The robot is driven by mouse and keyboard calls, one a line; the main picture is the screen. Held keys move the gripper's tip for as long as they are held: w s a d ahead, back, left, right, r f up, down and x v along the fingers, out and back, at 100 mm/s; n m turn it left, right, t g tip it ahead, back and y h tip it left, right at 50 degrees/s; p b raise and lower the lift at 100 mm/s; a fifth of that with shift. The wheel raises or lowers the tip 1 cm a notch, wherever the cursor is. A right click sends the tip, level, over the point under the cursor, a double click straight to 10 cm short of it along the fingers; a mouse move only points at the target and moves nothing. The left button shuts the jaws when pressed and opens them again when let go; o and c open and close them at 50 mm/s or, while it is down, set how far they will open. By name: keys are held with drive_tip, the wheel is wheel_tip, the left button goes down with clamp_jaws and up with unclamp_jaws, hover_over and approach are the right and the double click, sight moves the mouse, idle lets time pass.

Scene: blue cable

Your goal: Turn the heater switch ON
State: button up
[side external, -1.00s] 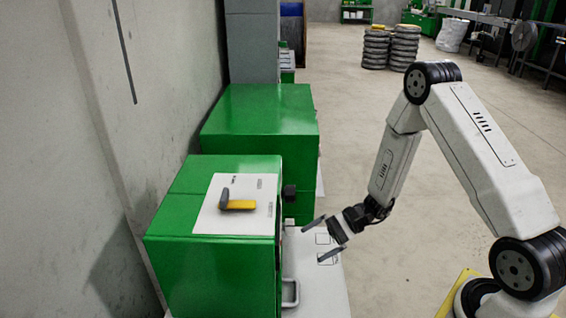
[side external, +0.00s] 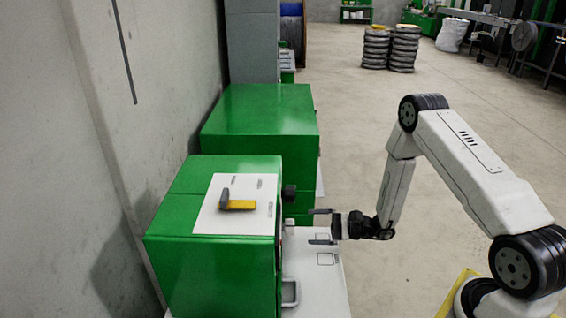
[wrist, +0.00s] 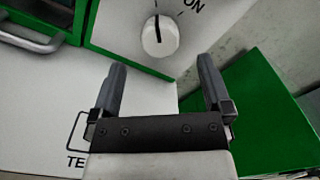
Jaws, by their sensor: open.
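The heater switch is a round white knob (wrist: 160,36) with a dark pointer line, on the white front panel in the wrist view. The letters "ON" are printed at its upper right, and the pointer is roughly upright in that picture. In the side view a pale knob (side external: 289,226) shows on the right face of the green box (side external: 215,270). My gripper (wrist: 162,80) is open and empty, its two fingers pointing toward the knob, which lies beyond and between the fingertips. In the side view my gripper (side external: 320,226) is level, just right of the box face and apart from the knob.
A black knob (side external: 289,193) sticks out above the pale one. A metal handle (side external: 290,293) is lower on the box front. A white ledge (side external: 325,285) with printed squares lies below my gripper. Another green box (side external: 265,115) stands behind. The floor at right is open.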

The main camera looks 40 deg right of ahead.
sight(292, 226)
drive_tip(key=shift+x, duration=3.3)
drive_tip(key=shift+c, duration=0.2)
drive_tip(key=c, duration=1.2)
drive_tip(key=shift+c, duration=0.2)
drive_tip(key=shift+m, duration=0.5)
drive_tip(key=m, duration=1.1)
drive_tip(key=shift+w+d, duration=0.1)
drive_tip(key=shift+d, duration=0.05)
